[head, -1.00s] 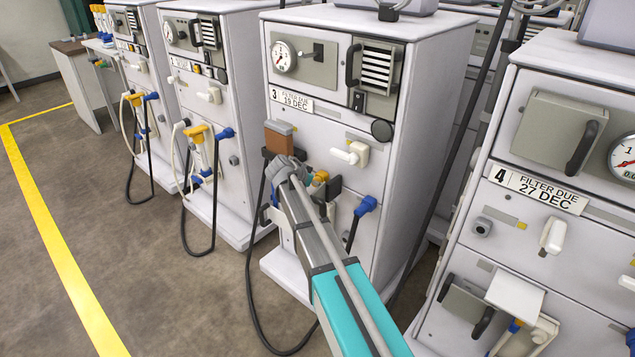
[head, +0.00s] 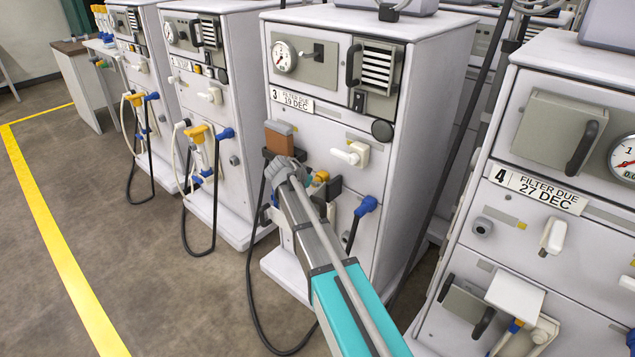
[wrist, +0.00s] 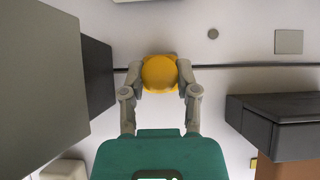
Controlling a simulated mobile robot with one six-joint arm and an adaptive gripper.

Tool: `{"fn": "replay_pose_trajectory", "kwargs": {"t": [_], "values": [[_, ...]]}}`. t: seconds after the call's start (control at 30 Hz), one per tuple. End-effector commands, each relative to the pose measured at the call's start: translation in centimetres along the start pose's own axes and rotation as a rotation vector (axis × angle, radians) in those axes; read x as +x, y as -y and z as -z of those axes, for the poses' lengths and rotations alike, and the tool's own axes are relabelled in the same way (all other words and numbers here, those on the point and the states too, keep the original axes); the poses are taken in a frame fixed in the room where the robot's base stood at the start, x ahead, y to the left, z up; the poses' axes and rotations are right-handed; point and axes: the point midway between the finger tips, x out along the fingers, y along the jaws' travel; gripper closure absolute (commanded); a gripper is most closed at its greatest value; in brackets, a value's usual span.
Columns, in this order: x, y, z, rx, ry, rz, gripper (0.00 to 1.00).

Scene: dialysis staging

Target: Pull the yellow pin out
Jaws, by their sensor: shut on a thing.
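The yellow pin (wrist: 159,74) shows in the wrist view as a round yellow head in front of a pale machine panel. My gripper (wrist: 160,78) has a finger on each side of the head and is shut on it. In the head view my gripper (head: 290,172) is at the front of machine 3 (head: 335,120), below its date label. A yellow part (head: 320,177) shows just right of the fingers there. The arm and gripper hide much of that spot, and the pin's shaft is hidden.
A dark hose (head: 250,280) loops down to the floor. Machine 4 (head: 540,190) stands close on the right; open floor lies left.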

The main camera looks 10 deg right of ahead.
Motion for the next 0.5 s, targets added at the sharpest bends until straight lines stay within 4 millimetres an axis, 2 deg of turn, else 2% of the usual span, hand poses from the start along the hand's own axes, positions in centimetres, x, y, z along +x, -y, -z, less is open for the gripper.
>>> {"fn": "replay_pose_trajectory", "kwargs": {"t": [0.5], "values": [[-0.94, 0.03, -0.81, -0.001, 0.001, 0.002, 1.0]]}}
